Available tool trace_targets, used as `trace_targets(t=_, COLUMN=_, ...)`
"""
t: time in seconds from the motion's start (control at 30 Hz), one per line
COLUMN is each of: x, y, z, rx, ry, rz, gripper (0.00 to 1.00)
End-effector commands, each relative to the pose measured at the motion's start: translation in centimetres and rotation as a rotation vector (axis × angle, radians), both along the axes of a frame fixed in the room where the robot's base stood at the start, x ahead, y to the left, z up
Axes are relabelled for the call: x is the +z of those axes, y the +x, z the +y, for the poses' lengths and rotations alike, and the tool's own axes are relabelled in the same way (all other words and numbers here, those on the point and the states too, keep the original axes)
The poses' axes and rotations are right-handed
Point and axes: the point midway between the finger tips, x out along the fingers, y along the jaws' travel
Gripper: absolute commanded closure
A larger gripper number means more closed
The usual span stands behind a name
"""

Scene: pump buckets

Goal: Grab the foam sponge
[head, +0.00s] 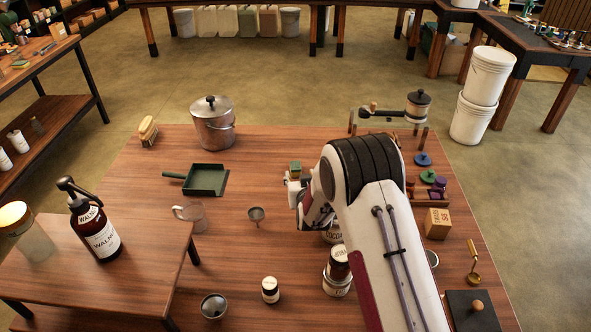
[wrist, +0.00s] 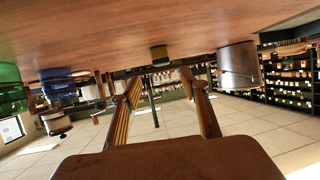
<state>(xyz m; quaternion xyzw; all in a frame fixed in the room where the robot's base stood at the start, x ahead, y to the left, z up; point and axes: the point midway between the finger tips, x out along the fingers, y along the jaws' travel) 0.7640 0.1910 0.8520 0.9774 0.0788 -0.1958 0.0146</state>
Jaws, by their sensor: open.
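The foam sponge (head: 295,168), green on top with a yellowish side, lies on the wooden table (head: 150,255) just beyond my wrist in the head view. In the wrist view, which is upside down, a small green and yellow block that looks like the sponge (wrist: 159,55) shows between and beyond the fingertips. My gripper (wrist: 162,82) is open, with its two fingers apart and nothing between them. In the head view my arm hides most of the gripper. The gap to the sponge is hard to judge.
A metal pot (head: 213,125) stands at the back left, also in the wrist view (wrist: 238,66). A brush (head: 148,130), green dustpan (head: 206,180) and small funnel (head: 256,214) lie left. Cans (head: 337,283) stand beside my arm. Coloured discs (head: 423,160) and a wooden block (head: 438,224) lie right.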

Motion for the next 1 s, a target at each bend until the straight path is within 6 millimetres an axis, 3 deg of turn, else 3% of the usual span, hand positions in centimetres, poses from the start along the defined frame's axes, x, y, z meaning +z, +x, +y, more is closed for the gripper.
trace_targets(t=0.5, x=-0.3, y=0.1, z=0.0, rx=0.002, ry=-0.002, rz=-0.003, gripper=0.56)
trace_targets(t=1.0, x=-1.3, y=2.3, z=0.4, rx=0.002, ry=-0.002, rz=-0.002, gripper=0.56)
